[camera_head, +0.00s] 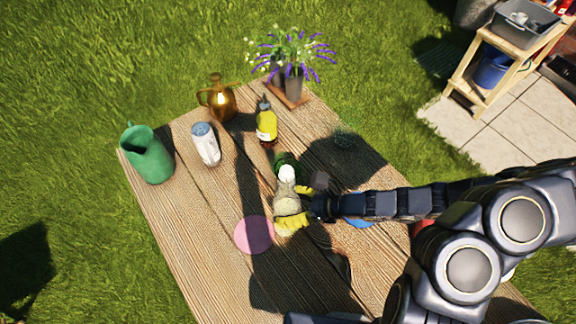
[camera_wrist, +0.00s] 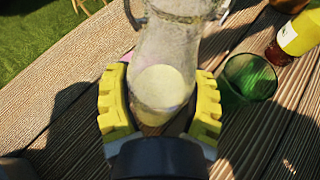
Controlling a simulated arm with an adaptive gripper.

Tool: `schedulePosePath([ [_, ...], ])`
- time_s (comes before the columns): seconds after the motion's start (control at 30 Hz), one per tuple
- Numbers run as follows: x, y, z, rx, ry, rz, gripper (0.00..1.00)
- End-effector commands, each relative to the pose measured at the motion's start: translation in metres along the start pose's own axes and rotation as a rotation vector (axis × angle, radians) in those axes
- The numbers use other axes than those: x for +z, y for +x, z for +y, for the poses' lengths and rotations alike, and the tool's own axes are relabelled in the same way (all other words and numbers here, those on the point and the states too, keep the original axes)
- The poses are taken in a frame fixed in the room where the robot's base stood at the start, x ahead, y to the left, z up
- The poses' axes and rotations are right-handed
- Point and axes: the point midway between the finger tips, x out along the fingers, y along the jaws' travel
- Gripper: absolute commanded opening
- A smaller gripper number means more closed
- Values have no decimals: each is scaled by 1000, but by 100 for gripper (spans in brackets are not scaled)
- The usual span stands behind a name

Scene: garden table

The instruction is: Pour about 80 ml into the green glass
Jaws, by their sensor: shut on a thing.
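My gripper (camera_head: 291,222) has yellow fingers and is shut around a clear, hazy glass bottle (camera_head: 285,194). The bottle has a pale top in the head view. In the wrist view the bottle (camera_wrist: 170,45) stands between both fingers (camera_wrist: 160,105), with a pale yellowish patch low in it; I cannot tell its exact tilt. The green glass (camera_head: 284,160) is just beyond the bottle's top in the head view, partly hidden by it. In the wrist view the green glass (camera_wrist: 250,80) stands right of the bottle, its rim open. I cannot see any stream or the level inside the glass.
A yellow-labelled bottle (camera_head: 266,122) stands behind the glass. A white can (camera_head: 206,146), amber jug (camera_head: 220,100), green watering can (camera_head: 148,158) and potted flowers (camera_head: 292,80) stand farther along the wooden table (camera_head: 190,230). A pink disc (camera_head: 252,236) lies beside my gripper.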

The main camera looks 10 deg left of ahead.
Motion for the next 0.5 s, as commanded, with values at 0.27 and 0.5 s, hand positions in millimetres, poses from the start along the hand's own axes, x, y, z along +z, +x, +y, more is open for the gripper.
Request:
schedulePosePath([
  [0.27,0,0,0,69,159,42,26],
  [0.5,-1,1,-2,125,298,79,26],
])
